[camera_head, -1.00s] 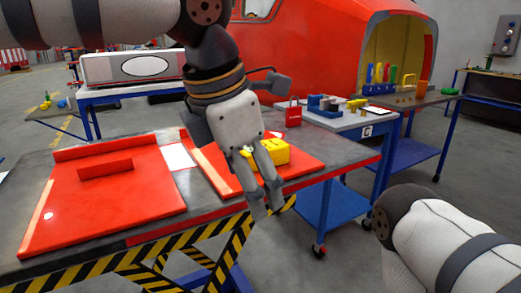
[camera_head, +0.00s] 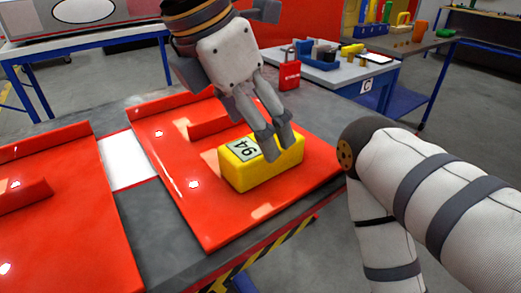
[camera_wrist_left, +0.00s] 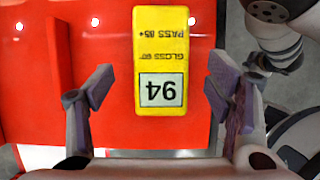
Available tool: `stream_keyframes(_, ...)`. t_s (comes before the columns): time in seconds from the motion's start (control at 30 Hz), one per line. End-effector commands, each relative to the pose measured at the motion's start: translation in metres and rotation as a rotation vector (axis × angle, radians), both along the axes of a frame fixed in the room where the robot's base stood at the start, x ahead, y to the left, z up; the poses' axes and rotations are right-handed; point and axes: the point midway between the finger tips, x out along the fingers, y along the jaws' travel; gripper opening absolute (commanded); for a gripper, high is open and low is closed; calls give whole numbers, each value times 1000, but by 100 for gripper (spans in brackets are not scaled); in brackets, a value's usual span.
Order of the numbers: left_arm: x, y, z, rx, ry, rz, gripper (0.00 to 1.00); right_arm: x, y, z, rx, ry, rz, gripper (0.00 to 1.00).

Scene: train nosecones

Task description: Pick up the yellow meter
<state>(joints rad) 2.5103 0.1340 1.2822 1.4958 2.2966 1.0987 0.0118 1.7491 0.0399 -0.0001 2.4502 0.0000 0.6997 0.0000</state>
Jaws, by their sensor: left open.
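The yellow meter (camera_head: 262,165) is a block with a pale display reading 94. It lies on the right red panel (camera_head: 190,205) on the table. My left gripper (camera_head: 278,140) is above the meter, and its fingers hide part of the meter's far side in the head view. In the left wrist view the meter (camera_wrist_left: 161,60) shows between the two open fingers of my left gripper (camera_wrist_left: 160,105), apart from both, with its display end nearest the wrist. My right arm comes in at the right of the head view, but its gripper is out of view.
A second red panel (camera_head: 60,225) lies at the left, with a white sheet (camera_head: 128,162) between the panels. A raised red strip (camera_head: 215,124) stands behind the meter. A red padlock-shaped item (camera_head: 289,72) and a blue bin (camera_head: 315,56) are on a cart behind.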

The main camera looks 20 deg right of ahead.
Motion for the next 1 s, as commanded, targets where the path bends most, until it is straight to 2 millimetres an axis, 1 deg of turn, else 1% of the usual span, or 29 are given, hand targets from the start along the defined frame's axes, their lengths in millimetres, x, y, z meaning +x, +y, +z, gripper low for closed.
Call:
stream_keyframes(0.1,0,-5,-21,4,1,-2,73,0,0,0,0,0,0,0)
stream_keyframes(0.23,2,-13,-43,2,0,-3,73,-1,0,-2,0,4,0,0)
stream_keyframes(0.33,4,-15,-49,2,-2,-1,73,-1,0,-2,0,6,0,0)
stream_keyframes(0.5,4,-16,-49,0,-4,-1,73,-1,0,-2,0,5,0,0)
stream_keyframes(0.53,4,-15,-49,0,-4,-1,69,-1,0,-2,0,4,0,0)
stream_keyframes(0.57,4,-16,-48,0,-4,-1,62,-1,0,-2,0,4,0,0)
stream_keyframes(0.6,4,-15,-48,0,-4,-1,53,-1,0,-2,0,4,0,0)
stream_keyframes(0.67,4,-15,-48,1,-3,-1,39,-1,0,-2,0,5,0,0)
stream_keyframes(0.7,4,-15,-48,1,-3,-1,30,-1,0,-2,0,5,0,0)
stream_keyframes(0.77,4,-15,-48,1,-3,-1,17,-1,0,-2,0,5,0,0)
stream_keyframes(0.8,4,-15,-48,1,-3,-1,8,-1,0,-2,0,5,0,0)
stream_keyframes(0.83,4,-16,-48,-1,-4,-1,8,-1,0,-2,0,5,0,0)
stream_keyframes(0.87,4,-16,-48,-1,-4,-1,1,-1,0,-2,0,5,0,0)
stream_keyframes(1.0,4,-16,-48,-1,-4,-1,1,-1,0,-2,0,4,0,0)
